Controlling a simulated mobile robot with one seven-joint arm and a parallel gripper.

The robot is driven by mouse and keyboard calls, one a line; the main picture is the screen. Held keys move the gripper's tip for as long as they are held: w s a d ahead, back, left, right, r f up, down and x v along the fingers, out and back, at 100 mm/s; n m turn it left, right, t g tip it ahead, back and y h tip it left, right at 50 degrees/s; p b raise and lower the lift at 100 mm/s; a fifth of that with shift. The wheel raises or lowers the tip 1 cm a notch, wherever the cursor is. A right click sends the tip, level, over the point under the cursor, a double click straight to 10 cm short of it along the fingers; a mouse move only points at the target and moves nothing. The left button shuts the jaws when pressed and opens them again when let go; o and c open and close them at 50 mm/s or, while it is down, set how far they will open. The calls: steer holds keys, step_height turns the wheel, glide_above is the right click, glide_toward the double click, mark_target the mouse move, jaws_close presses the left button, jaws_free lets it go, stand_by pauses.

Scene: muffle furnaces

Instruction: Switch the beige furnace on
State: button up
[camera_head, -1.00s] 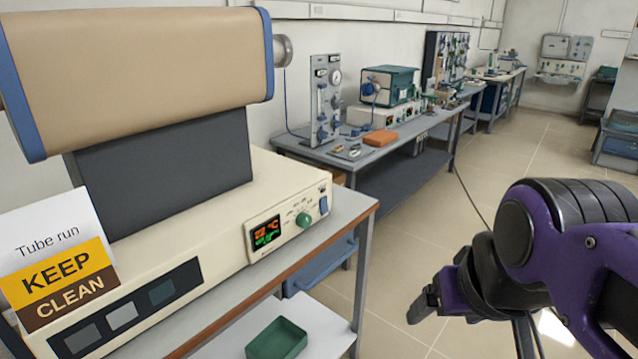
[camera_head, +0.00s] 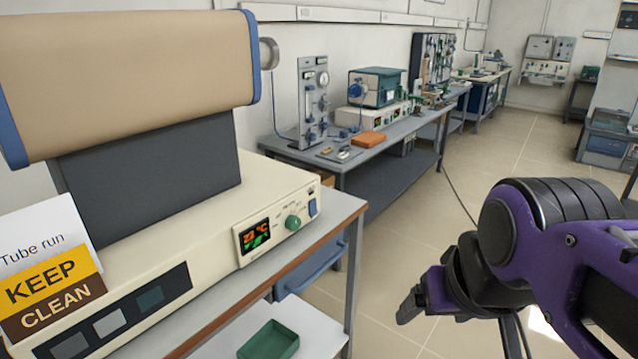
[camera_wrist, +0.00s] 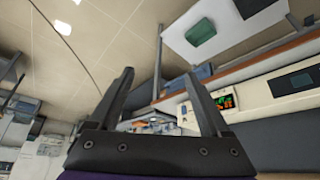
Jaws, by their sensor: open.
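The beige furnace (camera_head: 120,75) is a tube furnace with a beige cylinder and blue end rings on a cream base, at the left in the head view. The panel also shows in the wrist view (camera_wrist: 224,100). My gripper (camera_head: 412,300) is apart from the furnace, to the right of the panel over the floor. In the wrist view its two fingers (camera_wrist: 158,97) are spread with nothing between them.
A sign (camera_head: 52,270) reading "Tube run KEEP CLEAN" stands at the furnace's left. A green tray (camera_head: 270,342) sits on the lower shelf. A bench (camera_head: 395,150) with a teal-and-white device and an orange block runs behind.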

jaws_close()
stand_by(1.5)
